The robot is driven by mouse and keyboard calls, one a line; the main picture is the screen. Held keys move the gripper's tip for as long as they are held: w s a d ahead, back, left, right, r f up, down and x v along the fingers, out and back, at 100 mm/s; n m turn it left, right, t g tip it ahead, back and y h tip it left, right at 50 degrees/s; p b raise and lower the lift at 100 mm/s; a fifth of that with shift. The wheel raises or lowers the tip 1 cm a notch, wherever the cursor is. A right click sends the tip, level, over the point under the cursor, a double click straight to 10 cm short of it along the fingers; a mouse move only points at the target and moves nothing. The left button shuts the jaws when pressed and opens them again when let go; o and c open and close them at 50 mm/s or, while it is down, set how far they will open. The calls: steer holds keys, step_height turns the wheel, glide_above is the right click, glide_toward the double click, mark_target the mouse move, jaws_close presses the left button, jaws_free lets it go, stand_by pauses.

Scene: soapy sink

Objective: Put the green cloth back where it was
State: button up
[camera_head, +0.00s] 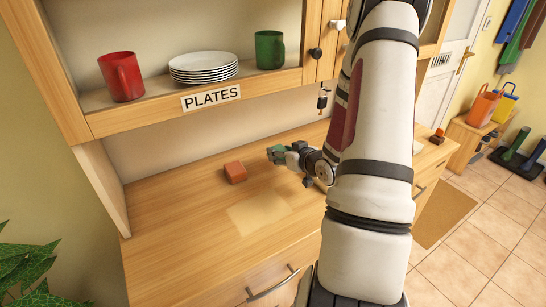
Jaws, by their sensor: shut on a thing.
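My gripper (281,155) is above or at the wooden counter, right of the red-orange block, and is shut on a small green thing. This green thing (276,149) looks like the green cloth, bunched at the fingertips, but it is small and its shape is hard to tell. My arm covers much of the counter's right side.
A red-orange block (235,172) sits on the counter (180,240), behind a paler square patch (258,212). The counter's front left is clear.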

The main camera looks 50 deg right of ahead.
mark_target(274, 147)
steer(key=w, duration=0.3)
steer(key=shift+w+d+f, duration=0.15)
steer(key=shift+w, duration=0.2)
steer(key=shift+w+f, duration=0.15)
steer(key=shift+f, duration=0.75)
steer(key=shift+w+f, duration=0.15)
steer(key=shift+f, duration=0.75)
steer(key=shift+f, duration=0.1)
steer(key=o, duration=1)
steer(key=shift+f, duration=0.1)
